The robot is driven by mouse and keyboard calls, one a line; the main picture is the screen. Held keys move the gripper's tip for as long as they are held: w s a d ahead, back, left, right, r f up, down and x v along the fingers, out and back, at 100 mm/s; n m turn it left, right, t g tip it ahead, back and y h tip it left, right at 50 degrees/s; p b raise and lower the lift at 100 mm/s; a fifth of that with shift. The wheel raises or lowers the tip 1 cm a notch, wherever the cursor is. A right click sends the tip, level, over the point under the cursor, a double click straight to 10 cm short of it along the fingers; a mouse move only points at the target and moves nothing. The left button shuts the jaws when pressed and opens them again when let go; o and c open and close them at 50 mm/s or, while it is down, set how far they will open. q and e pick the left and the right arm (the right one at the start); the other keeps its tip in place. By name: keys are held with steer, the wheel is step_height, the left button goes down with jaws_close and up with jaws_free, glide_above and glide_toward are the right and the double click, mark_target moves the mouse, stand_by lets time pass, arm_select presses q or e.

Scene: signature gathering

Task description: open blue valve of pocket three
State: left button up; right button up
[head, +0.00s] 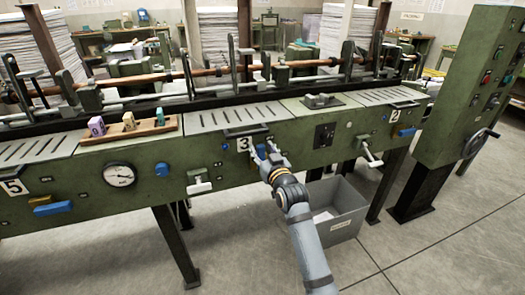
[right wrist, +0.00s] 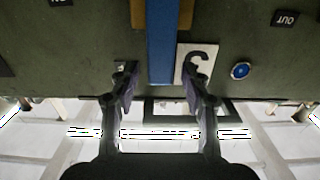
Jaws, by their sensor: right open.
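The pocket three plate (head: 244,144) is on the green machine front, left of my right gripper (head: 266,154). My right arm reaches up to the machine from below. In the right wrist view the blue valve (right wrist: 161,42) is a blue bar running down the picture's middle. The open fingers of my right gripper (right wrist: 160,88) stand on either side of its lower end, with gaps to both. The number plate (right wrist: 197,62) shows upside down and partly covered beside the bar. In the head view my gripper hides most of this valve. My left gripper is not in view.
A white-handled lever (head: 199,187) sticks out at left and another (head: 372,158) at right. A grey bin (head: 336,208) stands on the floor below. A wooden tray (head: 130,131) with colored pieces lies on top. Pocket five has a blue handle (head: 53,208).

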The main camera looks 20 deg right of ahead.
steer(key=shift+c, duration=0.3)
jaws_close()
